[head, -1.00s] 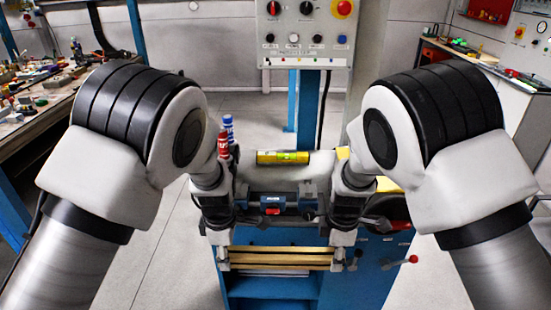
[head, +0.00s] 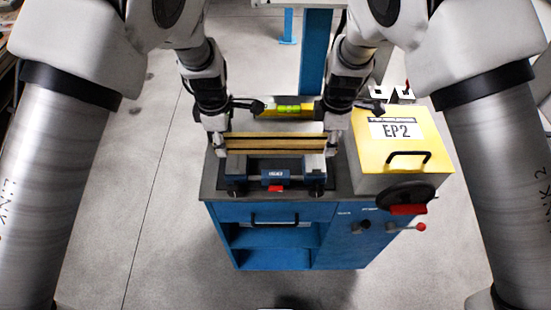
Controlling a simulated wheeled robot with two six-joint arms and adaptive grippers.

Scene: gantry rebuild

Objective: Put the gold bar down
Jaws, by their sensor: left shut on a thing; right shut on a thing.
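The gold bar (head: 275,144) is a long, ridged, level bar lying left to right in the head view. My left gripper (head: 219,143) is shut on its left end. My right gripper (head: 332,143) is shut on its right end. The bar is at the far side of the dark and blue clamping fixture (head: 274,174) on top of the blue cabinet (head: 270,212). I cannot tell whether the bar touches anything below it. The fingertips are small and partly hidden at the bar's ends.
A yellow and green spirit level (head: 288,109) lies behind the bar. A yellow-topped box marked EP2 (head: 405,150) with a black handle stands right of the fixture. A black handwheel (head: 404,194) and red-tipped levers stick out at the cabinet's front right. The floor on the left is clear.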

